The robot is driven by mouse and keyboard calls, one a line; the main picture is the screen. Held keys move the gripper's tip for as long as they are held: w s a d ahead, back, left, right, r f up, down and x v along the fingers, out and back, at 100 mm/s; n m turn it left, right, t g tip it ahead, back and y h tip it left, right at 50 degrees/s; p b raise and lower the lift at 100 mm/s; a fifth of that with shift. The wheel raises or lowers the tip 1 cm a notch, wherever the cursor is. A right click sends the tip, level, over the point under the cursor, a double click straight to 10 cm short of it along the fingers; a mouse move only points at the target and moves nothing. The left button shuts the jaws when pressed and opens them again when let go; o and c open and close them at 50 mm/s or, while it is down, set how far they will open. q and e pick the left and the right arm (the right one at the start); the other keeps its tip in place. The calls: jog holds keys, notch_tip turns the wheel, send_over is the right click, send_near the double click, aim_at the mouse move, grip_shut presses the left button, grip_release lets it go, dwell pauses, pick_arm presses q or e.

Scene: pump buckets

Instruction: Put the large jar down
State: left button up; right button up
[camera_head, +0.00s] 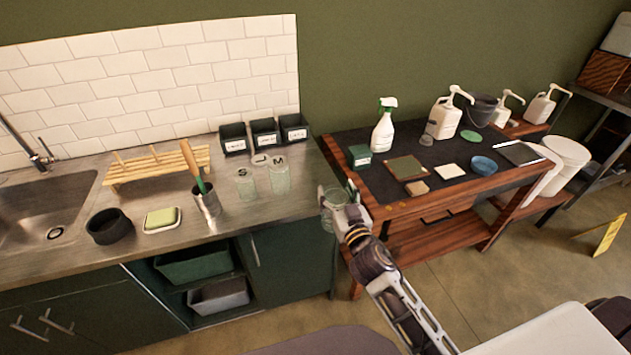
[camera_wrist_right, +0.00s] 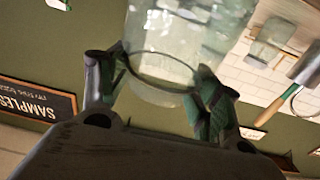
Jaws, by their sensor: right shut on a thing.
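The large jar (camera_head: 333,213) is clear glass and partly hidden by my right gripper. My right gripper (camera_head: 338,200) is shut on it, holding it in the air in front of the gap between the counter's right edge and the dark-topped table. In the right wrist view the jar (camera_wrist_right: 165,45) is between the two fingers of the gripper (camera_wrist_right: 155,85), and its far end is cut off. My left gripper is not in view.
The table at right carries a spray bottle (camera_head: 383,130) and pump bottles.

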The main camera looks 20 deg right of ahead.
jog(key=shift+y, duration=0.3)
jog(key=w+r+p, duration=0.1)
jog(key=w+r, duration=0.2)
jog(key=w, duration=0.3)
jog(key=w+r+p, duration=0.1)
jog(key=w+r, duration=0.3)
jog(key=w, duration=0.2)
jog(key=w+r+p, duration=0.1)
jog(key=w+r, duration=0.3)
jog(key=w, duration=0.3)
jog(key=shift+a+r+p, duration=0.2)
jog(key=shift+r+p, duration=0.05)
jog(key=shift+p, duration=0.15)
jog(key=shift+s, duration=0.1)
jog(key=shift+f, duration=3.15)
jog(key=shift+f+b, duration=0.45)
jog(key=shift+f, duration=1.45)
jog(key=shift+f, duration=0.1)
